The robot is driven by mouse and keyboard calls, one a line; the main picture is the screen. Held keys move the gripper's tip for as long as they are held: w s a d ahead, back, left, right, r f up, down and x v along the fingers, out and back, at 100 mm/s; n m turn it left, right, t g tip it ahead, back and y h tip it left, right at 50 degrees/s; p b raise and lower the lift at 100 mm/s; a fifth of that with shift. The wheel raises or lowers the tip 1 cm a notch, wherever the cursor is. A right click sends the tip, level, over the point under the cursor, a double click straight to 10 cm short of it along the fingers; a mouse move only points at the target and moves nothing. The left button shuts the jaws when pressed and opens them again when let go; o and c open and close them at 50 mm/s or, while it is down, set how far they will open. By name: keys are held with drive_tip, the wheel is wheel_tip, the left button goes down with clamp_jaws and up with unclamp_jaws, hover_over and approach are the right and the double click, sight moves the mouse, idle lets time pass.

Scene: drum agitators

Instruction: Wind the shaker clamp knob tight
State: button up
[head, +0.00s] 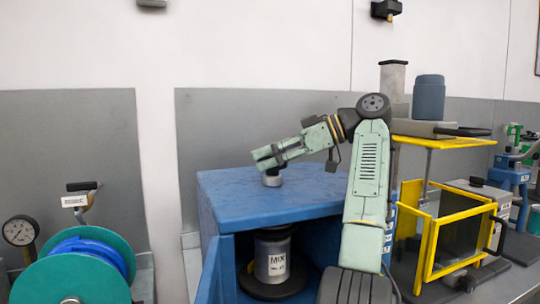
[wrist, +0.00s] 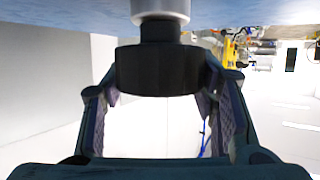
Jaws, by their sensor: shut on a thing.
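The clamp knob is a black cylinder (wrist: 158,69) on a narrower black neck, below a light grey collar (wrist: 160,8) in the wrist view. In the head view, the grey collar (head: 272,181) stands on top of the blue shaker cabinet (head: 270,203), and my gripper hides most of the knob. My gripper (head: 264,163) reaches in from the right, low over the cabinet top. In the wrist view its two fingers (wrist: 158,92) are on either side of the black knob, shut on it. A grey can labelled MIX (head: 272,262) stands inside the cabinet under a dark disc.
The cabinet's blue door (head: 209,272) stands open at the front left. A teal reel with blue hose (head: 80,268) and a gauge (head: 19,231) are at left.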

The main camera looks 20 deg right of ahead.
drive_tip(key=shift+n+g, duration=0.4)
idle(0.4)
drive_tip(key=o, duration=1.2)
drive_tip(key=shift+m+t, duration=0.6)
